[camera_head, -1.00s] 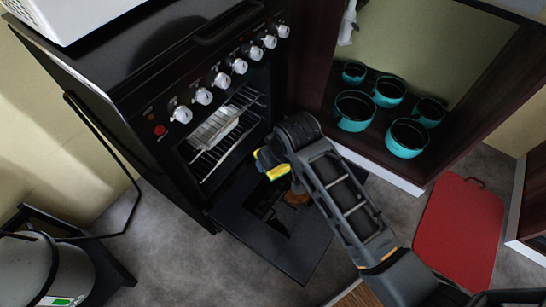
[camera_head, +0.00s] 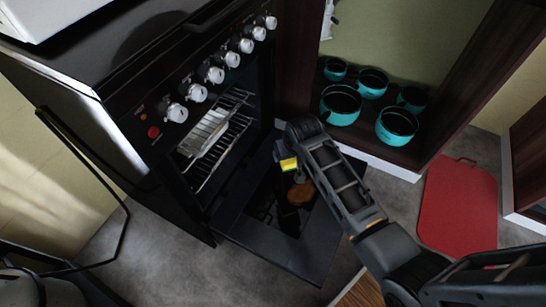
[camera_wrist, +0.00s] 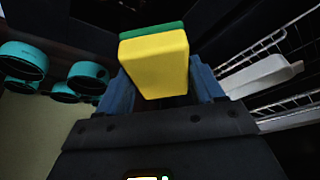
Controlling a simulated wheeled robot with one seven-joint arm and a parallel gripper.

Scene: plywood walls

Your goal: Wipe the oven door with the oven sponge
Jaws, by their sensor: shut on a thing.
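The oven (camera_head: 150,110) is black with a row of white knobs. Its door (camera_head: 270,245) is folded down and open, with a dark glass pane and a brown stain (camera_head: 301,193) on its inner face. The oven sponge is yellow with a green layer; it shows at my gripper (camera_head: 291,163) in the head view and fills the middle of the wrist view (camera_wrist: 155,65). My gripper is shut on the sponge, its blue fingers on both sides of it. It is over the door beside the stain; whether the sponge touches the door I cannot tell.
A metal tray (camera_head: 205,132) sits on the wire racks inside the oven. Several teal pots (camera_head: 340,104) stand in the open cabinet at right. A red board (camera_head: 458,207) lies on the grey floor. A black-framed stand is at lower left.

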